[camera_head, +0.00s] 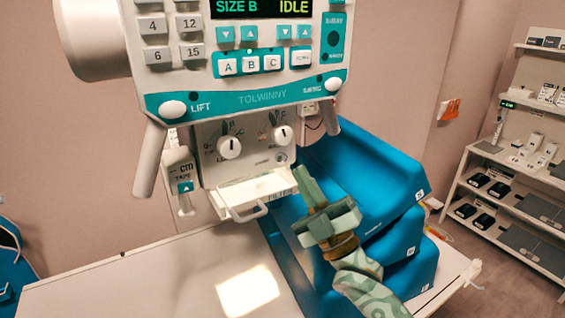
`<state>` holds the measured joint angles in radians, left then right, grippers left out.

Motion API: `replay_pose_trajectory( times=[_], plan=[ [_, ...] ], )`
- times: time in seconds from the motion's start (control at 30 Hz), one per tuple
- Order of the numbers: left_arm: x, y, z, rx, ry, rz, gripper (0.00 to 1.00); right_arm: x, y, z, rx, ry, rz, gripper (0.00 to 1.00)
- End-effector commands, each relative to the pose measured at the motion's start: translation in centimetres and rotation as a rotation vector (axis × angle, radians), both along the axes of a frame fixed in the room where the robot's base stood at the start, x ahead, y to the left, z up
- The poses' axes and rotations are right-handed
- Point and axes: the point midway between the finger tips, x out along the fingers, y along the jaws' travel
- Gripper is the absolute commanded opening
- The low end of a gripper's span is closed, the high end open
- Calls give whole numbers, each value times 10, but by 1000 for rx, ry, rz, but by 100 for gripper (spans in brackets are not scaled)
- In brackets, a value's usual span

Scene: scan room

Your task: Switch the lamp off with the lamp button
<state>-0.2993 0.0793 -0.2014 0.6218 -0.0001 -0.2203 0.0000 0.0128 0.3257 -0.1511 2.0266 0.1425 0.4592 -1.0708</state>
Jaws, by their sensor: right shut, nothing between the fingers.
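A white machine head with a teal control panel (240,103) fills the upper middle of the head view. Its display (262,8) reads "SIZE B" and "IDLE". White buttons A, B and C (250,64) sit below it, with another white button (301,57) to their right whose marking is too small to read. I cannot tell which control is the lamp button. A bright rectangular light patch (248,290) lies on the table. My right gripper (301,172) is shut and empty, pointing up, below the panel and just right of the lower knob box. My left gripper is not in view.
The knob box (245,155) hangs under the panel, with a handled tray (240,195) below. Blue padded blocks (365,175) stand behind my right gripper on the white table (150,275). Shelves (520,160) stand at right. The table's left part is clear.

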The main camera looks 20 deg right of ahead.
Motion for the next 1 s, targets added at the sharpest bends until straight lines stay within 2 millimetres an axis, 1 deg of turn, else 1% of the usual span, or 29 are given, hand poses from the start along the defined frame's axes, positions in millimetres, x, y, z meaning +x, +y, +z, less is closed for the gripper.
replay_pose_trajectory(
  times=[0.1,0.3,0.47,1.0],
  plan=[
    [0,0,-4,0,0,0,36,14,2,-1,1,-1,0,0],
    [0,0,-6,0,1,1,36,28,4,0,-1,0,-1,0],
    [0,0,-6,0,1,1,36,31,4,0,-1,0,-1,0],
    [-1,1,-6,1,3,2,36,30,4,0,0,0,0,0]
  ],
)
